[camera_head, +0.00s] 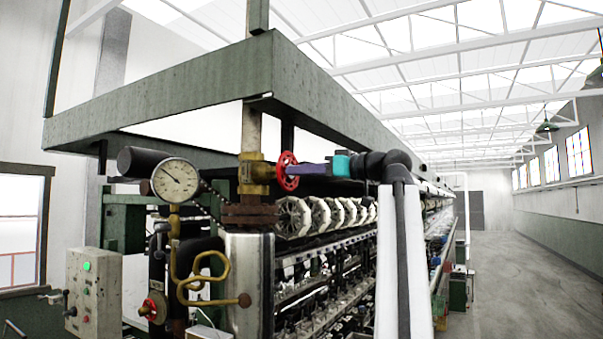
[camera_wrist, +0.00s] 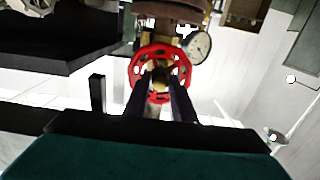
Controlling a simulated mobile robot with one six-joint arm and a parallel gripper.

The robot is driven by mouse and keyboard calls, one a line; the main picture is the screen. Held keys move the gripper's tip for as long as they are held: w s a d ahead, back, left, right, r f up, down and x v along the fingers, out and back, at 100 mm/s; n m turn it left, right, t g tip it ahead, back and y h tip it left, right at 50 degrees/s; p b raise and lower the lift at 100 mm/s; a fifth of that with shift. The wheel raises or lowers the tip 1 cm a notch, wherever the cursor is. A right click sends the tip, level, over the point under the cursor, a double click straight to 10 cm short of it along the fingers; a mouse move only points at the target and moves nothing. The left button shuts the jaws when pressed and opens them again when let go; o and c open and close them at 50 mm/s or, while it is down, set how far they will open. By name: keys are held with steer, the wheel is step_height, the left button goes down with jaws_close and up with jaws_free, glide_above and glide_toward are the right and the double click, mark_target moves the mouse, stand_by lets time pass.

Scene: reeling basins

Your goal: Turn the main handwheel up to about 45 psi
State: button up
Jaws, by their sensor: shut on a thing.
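The main handwheel (camera_head: 288,171) is red, on a brass valve (camera_head: 254,172) in the vertical pipe. In the wrist view the handwheel (camera_wrist: 134,72) is seen face on, with a brass hub in the middle. My gripper (camera_head: 296,170) reaches it from the right. In the wrist view both dark fingers of my gripper (camera_wrist: 160,82) meet the wheel around its hub and are shut on it. The round pressure gauge (camera_head: 175,180) has a white face and a dark needle; its numbers are too small to read. The gauge (camera_wrist: 199,46) also shows upside down in the wrist view.
A second, smaller red handwheel (camera_head: 154,308) sits low on the left. A brass coiled tube (camera_head: 207,277) hangs below the gauge. A control box (camera_head: 94,292) with a green button stands at the left. The long reeling machine runs back; the aisle floor (camera_head: 520,290) at right is clear.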

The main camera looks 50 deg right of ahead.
steer(key=shift+f+n+b, duration=0.15)
steer(key=shift+n+b, duration=0.25)
steer(key=shift+b, duration=0.3)
steer(key=shift+n+b, duration=0.75)
steer(key=shift+n, duration=7.15)
steer(key=o, duration=0.9)
steer(key=shift+c, duration=0.2)
steer(key=shift+s, duration=0.1)
